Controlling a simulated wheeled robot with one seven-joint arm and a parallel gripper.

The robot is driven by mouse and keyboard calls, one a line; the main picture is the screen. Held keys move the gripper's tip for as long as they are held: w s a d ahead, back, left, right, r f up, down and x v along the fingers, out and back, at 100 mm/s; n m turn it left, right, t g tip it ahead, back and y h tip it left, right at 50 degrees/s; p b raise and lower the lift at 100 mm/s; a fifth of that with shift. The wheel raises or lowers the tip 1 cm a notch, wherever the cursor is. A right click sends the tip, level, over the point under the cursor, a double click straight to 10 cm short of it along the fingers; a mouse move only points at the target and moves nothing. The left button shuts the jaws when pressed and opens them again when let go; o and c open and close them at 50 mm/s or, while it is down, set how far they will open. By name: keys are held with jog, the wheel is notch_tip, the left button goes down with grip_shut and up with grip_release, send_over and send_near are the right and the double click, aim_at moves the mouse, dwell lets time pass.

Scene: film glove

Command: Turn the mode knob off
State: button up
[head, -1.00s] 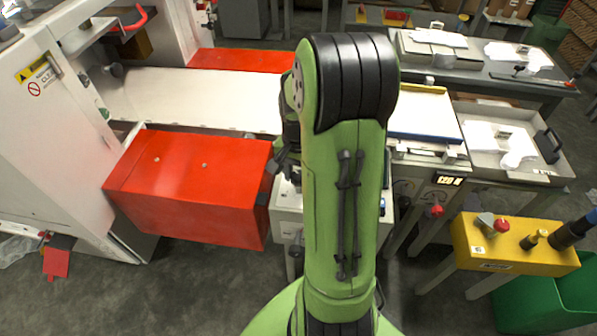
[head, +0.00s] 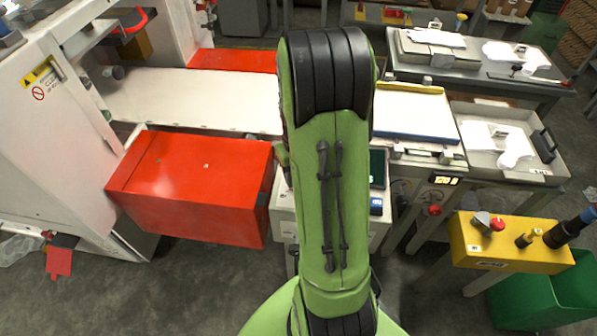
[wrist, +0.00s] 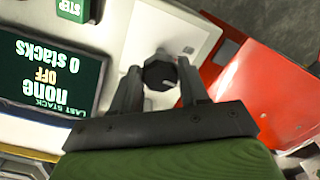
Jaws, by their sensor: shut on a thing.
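The mode knob (wrist: 158,74) is a dark, faceted knob on a pale panel in the wrist view. My gripper (wrist: 160,70) has one finger on each side of it and is shut on it. A small light mark shows on the knob's lower edge. The display (wrist: 48,75) beside it reads "LAST STACK none OFF 0 stacks", upside down in this view. In the head view my green arm hides the knob and my fingers; part of the dark display (head: 377,168) shows to the right of the arm.
A red box (head: 190,185) stands close on the left of the panel, also in the wrist view (wrist: 265,95). A green STEP button (wrist: 146,8) sits near the display. A yellow stand (head: 510,245) with a red button is at the right.

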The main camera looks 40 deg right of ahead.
jog(key=shift+n, duration=1.2)
jog(key=o, duration=1.1)
jog(key=shift+c, duration=0.2)
notch_tip(320, 180, up, 16)
jog(key=p, duration=0.5)
jog(key=shift+p, duration=0.35)
jog(key=shift+f, duration=0.1)
